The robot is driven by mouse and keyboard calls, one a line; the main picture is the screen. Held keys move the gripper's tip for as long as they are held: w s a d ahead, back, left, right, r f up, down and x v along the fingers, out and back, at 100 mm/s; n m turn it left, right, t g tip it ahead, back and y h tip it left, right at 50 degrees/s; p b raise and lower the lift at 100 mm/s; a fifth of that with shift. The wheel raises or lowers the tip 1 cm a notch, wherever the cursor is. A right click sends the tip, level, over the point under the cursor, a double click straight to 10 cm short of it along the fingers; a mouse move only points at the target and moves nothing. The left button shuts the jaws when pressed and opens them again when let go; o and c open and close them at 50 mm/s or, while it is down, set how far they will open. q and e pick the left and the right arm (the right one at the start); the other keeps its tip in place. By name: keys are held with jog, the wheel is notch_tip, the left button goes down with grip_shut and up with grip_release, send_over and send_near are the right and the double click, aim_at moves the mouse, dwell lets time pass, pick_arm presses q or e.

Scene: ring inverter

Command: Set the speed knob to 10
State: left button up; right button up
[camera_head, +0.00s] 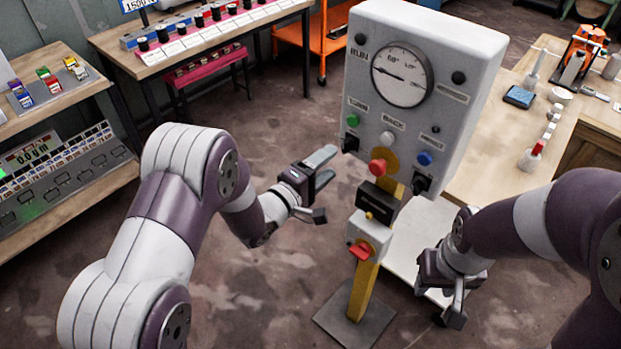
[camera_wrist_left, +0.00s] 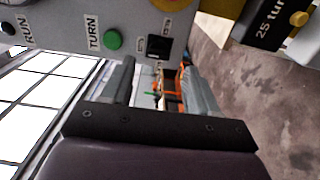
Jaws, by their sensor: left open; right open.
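A grey control box (camera_head: 475,60) carries a round dial gauge (camera_head: 402,76) at its top. Which is the speed knob I cannot tell; the small labels are unreadable. My left gripper (camera_head: 320,187) is open and empty, left of the box's lower part. In the left wrist view, a dark part (camera_wrist_left: 158,46) lies just beyond the open fingers (camera_wrist_left: 162,85). My right gripper (camera_head: 444,298) is open, low and right of the post.
A yellow post (camera_head: 363,288) on a dark base plate stands below the box and carries a small box with a red switch (camera_head: 360,250). A wooden workbench (camera_head: 487,178) is at right; shelves and a table stand at left. Open floor lies between.

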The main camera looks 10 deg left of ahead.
pick_arm(q)
jog(key=v, duration=0.6)
jog(key=shift+s+a+b, duration=0.2)
jog(key=shift+s+b, duration=0.1)
jog(key=s+a+f+m+g+y, duration=0.5)
jog(key=a+f+m+g+y, duration=0.25)
jog(key=f, duration=0.45)
jog(key=s+a+r+m+g+y, duration=0.3)
jog(key=s+r+g, duration=0.2)
jog(key=s, duration=0.7)
jog(key=shift+s+a+r+g, duration=0.35)
jog(key=shift+s+r, duration=0.05)
jog(key=shift+r, duration=0.75)
